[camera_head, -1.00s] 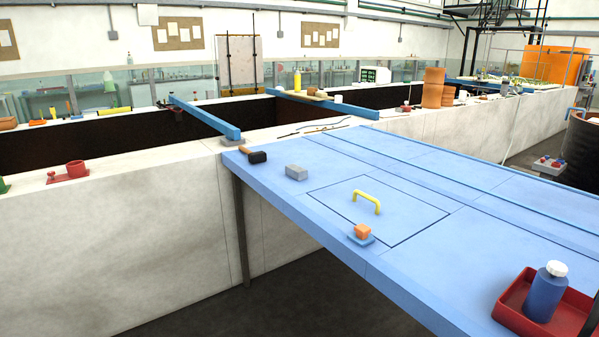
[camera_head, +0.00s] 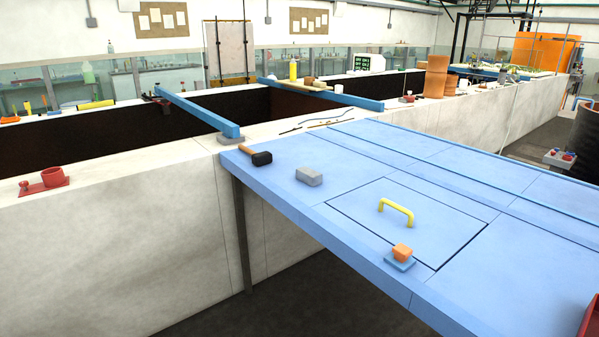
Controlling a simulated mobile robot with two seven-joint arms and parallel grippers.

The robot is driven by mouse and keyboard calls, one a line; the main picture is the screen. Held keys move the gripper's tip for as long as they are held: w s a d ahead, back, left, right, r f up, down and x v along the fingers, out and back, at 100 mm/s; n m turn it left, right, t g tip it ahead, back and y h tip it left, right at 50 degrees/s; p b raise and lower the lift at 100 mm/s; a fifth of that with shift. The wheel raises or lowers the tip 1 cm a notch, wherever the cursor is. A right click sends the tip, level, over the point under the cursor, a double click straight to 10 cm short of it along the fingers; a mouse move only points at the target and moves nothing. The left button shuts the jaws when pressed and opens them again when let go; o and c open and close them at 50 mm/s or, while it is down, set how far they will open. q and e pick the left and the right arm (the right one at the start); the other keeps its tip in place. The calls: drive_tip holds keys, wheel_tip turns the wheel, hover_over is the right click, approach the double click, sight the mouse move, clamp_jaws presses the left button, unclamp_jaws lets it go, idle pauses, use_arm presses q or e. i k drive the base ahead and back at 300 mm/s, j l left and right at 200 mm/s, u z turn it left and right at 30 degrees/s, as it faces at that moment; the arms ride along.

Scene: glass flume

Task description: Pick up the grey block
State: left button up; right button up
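The grey block (camera_head: 309,176) lies on the blue table (camera_head: 300,213), near its left edge. It sits between a black-headed mallet and a hatch panel with a yellow handle, apart from both. Nothing covers it. Neither of my grippers shows in the head view.
A mallet (camera_head: 260,157) lies left of the block. A yellow handle (camera_head: 396,212) stands up from the hatch panel. A red tray (camera_head: 591,322) is cut off at lower right. The tabletop around the grey block is clear.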

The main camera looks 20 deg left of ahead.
sight(313, 178)
drive_tip(key=i+j, duration=0.15)
drive_tip(key=j, duration=0.2)
drive_tip(key=i+j, duration=0.2)
drive_tip(key=j, duration=0.15)
drive_tip(key=i+j, duration=0.15)
drive_tip(key=j, duration=0.25)
drive_tip(key=i+j, duration=0.15)
drive_tip(key=j, duration=0.2)
drive_tip(key=i+j, duration=0.15)
drive_tip(key=j, duration=0.2)
